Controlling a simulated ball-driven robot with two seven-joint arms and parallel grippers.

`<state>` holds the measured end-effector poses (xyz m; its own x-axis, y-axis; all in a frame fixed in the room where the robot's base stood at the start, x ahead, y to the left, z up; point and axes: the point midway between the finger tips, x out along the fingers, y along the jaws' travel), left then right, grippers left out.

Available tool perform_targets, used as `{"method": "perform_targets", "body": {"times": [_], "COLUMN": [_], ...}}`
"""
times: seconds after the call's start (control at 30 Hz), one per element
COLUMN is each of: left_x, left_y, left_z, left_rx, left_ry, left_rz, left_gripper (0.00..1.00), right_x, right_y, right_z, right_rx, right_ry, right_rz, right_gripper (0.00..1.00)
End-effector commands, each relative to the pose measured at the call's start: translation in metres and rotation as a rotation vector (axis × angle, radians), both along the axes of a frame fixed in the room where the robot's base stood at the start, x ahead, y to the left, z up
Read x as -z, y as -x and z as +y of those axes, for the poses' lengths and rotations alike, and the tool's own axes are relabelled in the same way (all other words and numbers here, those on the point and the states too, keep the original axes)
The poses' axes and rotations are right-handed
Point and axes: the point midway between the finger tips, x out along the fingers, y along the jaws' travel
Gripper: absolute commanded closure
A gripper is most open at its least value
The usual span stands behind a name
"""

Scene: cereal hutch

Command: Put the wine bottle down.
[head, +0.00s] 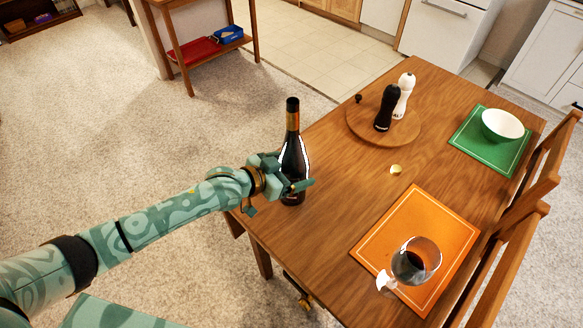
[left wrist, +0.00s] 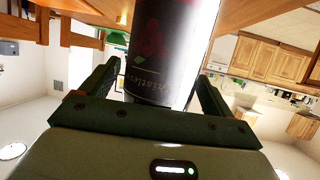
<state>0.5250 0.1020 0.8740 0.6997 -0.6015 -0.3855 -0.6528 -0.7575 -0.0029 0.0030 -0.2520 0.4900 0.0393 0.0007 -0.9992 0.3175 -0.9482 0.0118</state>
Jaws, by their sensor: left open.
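The wine bottle (head: 293,155) is dark with a gold-banded neck and stands upright at the near left corner of the wooden table (head: 340,185). Its base appears to be on the tabletop; my gripper partly covers its lower body. My left gripper (head: 296,186) is open, with its fingers around the lower part of the bottle. In the left wrist view, the bottle's dark label (left wrist: 158,55) lies between the two spread fingers (left wrist: 155,85); whether either finger touches it is unclear. I do not make out my right gripper.
An orange placemat (head: 400,225) holds a wine glass (head: 415,262). A small gold item (head: 396,169) lies near the table's middle. A round board (head: 362,128) bears black and white mills. A white bowl (head: 503,125) sits on a green placemat (head: 465,140). Chairs (head: 500,255) stand at right.

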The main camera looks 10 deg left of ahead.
Motion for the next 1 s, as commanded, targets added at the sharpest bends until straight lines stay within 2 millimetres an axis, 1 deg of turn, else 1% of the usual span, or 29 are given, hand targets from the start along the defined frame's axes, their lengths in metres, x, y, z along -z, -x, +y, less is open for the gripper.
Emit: {"method": "perform_targets", "body": {"times": [0.1, 0.17, 0.27, 0.4, 0.5, 0.63, 0.8, 1.0], "left_x": [-0.004, -0.006, -0.014, -0.028, -0.036, -0.044, -0.049, -0.049], "left_y": [0.0, 0.005, 0.017, 0.041, 0.057, 0.073, 0.084, 0.084], "left_z": [0.0, 0.004, 0.015, 0.036, 0.049, 0.063, 0.071, 0.072], "left_rx": [0.0, 0.0, 0.0, 0.001, 0.0, 0.0, 0.001, 0.001], "left_ry": [0.001, -0.001, -0.003, -0.002, -0.003, -0.001, 0.0, 0.001], "left_rz": [-0.001, 0.001, 0.0, 0.0, 0.0, 0.002, 0.0, -0.001], "left_gripper": [0.12, 0.12, 0.12, 0.12, 0.12, 0.12, 0.12, 0.12], "right_x": [-0.002, -0.005, -0.012, -0.023, -0.029, -0.034, -0.037, -0.036], "right_y": [-0.001, -0.001, -0.003, -0.006, -0.007, -0.008, -0.009, -0.009], "right_z": [0.0, 0.0, 0.0, 0.0, 0.0, 0.0, 0.0, 0.0], "right_rx": [0.0, 0.0, 0.0, 0.0, -0.001, -0.001, -0.001, -0.001], "right_ry": [0.0, 0.0, 0.0, -0.001, -0.001, -0.001, 0.0, 0.0], "right_rz": [-0.001, -0.003, -0.007, -0.015, -0.018, -0.021, -0.022, -0.021], "right_gripper": [0.5, 0.5, 0.5, 0.5, 0.5, 0.5, 0.5, 0.5]}}
